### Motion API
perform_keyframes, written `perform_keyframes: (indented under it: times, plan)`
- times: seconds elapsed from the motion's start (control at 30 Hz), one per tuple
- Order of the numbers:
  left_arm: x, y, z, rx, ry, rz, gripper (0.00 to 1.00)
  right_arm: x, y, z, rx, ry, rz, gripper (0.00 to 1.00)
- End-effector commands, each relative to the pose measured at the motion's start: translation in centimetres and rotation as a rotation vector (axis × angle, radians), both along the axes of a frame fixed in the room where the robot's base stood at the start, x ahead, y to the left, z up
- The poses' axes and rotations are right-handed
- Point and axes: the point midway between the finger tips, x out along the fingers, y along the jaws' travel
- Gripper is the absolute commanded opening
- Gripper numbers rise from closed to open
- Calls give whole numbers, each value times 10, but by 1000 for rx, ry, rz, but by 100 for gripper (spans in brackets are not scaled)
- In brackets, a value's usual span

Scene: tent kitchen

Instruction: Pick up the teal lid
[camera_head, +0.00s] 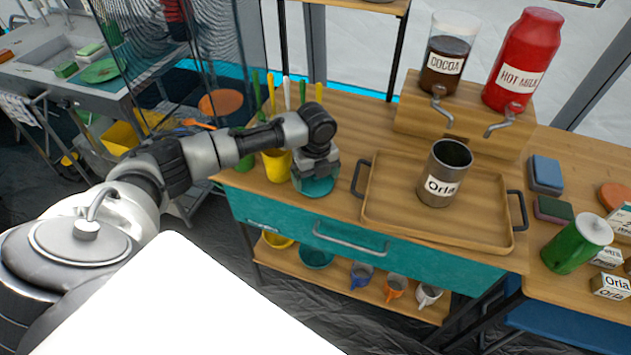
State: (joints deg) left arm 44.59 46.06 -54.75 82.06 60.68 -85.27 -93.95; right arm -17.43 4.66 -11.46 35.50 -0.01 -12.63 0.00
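The teal lid (315,186) is a round teal piece at the front left edge of the wooden counter, between the yellow cup and the tray. My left arm reaches in from the left, and its gripper (316,172) points down right over the lid. The gripper hides the lid's upper part and middle. I cannot tell whether the fingers are open or shut, or whether they touch the lid. My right gripper is not in view.
A yellow utensil cup (276,167) stands close to the gripper's left. A wooden tray (385,222) with dark handles lies to the right, holding a metal "Orla" mug (444,174). Behind it, cocoa (447,52) and red hot milk (522,60) dispensers stand on a wooden stand.

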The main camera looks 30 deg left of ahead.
Motion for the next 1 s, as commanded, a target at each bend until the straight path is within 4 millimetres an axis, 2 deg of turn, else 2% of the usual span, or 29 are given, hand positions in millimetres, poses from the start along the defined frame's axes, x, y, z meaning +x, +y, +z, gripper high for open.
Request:
perform_keyframes:
  times: [0.03,0.1,0.13,0.33,0.37,0.63,0.67,0.7,0.73,0.93,1.0]
  plan:
    - [0,0,-1,1,1,0,72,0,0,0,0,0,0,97]
    - [0,0,-1,1,1,0,62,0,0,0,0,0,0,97]
    - [-1,0,-1,1,2,0,61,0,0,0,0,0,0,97]
    - [-1,0,-2,0,4,0,59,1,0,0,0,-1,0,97]
    - [-1,0,-3,1,5,0,56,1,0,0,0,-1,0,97]
    - [-2,0,-1,1,8,-1,55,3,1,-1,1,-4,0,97]
    - [-2,0,1,1,8,-1,50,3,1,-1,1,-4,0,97]
    - [-2,0,4,2,7,0,39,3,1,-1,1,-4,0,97]
    - [-2,0,7,2,7,0,0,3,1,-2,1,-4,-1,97]
    - [0,0,40,1,1,-1,0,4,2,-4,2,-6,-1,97]
    - [0,-17,48,-3,1,-5,0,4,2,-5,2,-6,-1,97]
